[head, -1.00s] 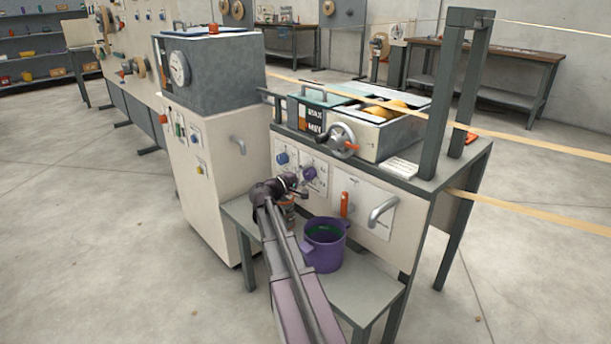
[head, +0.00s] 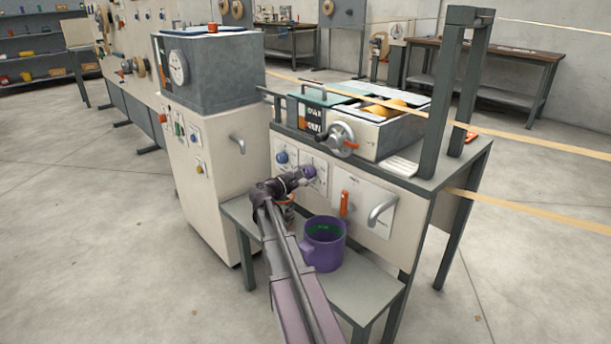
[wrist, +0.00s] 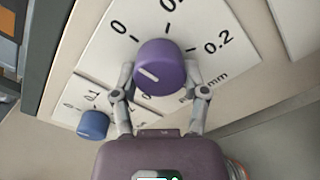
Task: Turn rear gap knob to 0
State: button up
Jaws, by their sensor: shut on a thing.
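A purple knob (wrist: 160,67) sits on a white dial plate (wrist: 108,48) marked 0 and 0.2, with "mm" printed below. A white line on its face points to the lower left. My gripper (wrist: 160,76) has one finger on each side of the knob and is shut on it. In the head view my gripper (head: 304,176) reaches the purple knob (head: 310,171) on the machine's front panel. A blue knob (wrist: 93,124) on a neighbouring dial plate also shows in the head view (head: 281,157). I cannot read which knob is labelled rear gap.
A purple pot (head: 323,248) stands on the low grey shelf (head: 365,290) beneath the panel. An orange lever (head: 344,203) and a grey handle (head: 382,211) are to the right of the knobs. A handwheel (head: 342,138) sits above. Tan strips cross at right.

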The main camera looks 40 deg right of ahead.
dwell(0.4)
jog(key=o, duration=1.1)
jog(key=shift+o, duration=0.2)
jog(key=shift+a, duration=0.1)
jog(key=s+a, duration=0.1)
jog(key=a, duration=1)
jog(key=shift+a, duration=0.35)
